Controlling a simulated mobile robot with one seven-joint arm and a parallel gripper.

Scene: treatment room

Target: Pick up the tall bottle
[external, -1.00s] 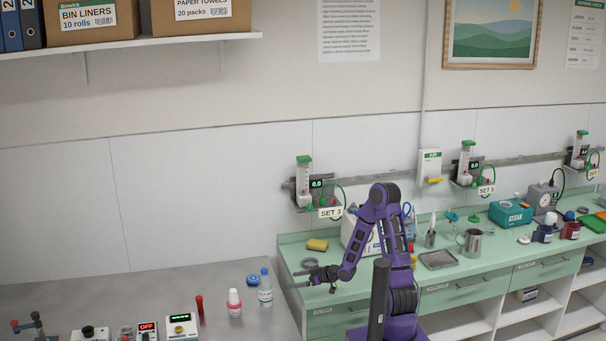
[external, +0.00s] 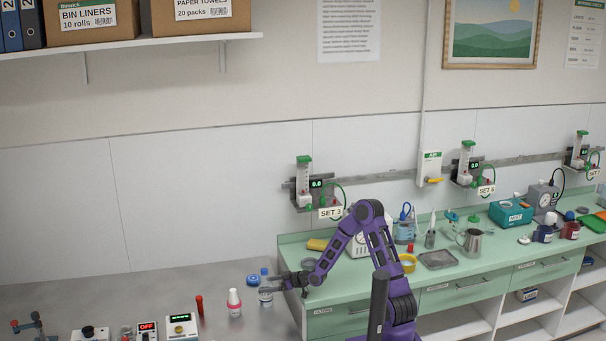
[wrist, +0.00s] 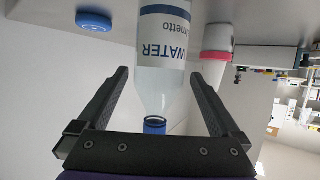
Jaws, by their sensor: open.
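The tall bottle (external: 265,298) is a clear water bottle with a blue cap and a white label. It stands upright near the right end of the grey metal table. My gripper (external: 270,286) is open at the bottle's upper part and hides some of it in the external view. In the wrist view, the bottle (wrist: 165,52) appears upside down, between the two spread fingers of my gripper (wrist: 159,76). Gaps show on both sides of the bottle's neck, so the fingers look apart from it.
A white bottle with a pink-red collar (external: 234,304) stands left of the tall bottle. A blue round object (external: 253,280) lies behind it. A red tube (external: 200,305) and several devices stand farther left. The green counter (external: 330,291) is to the right.

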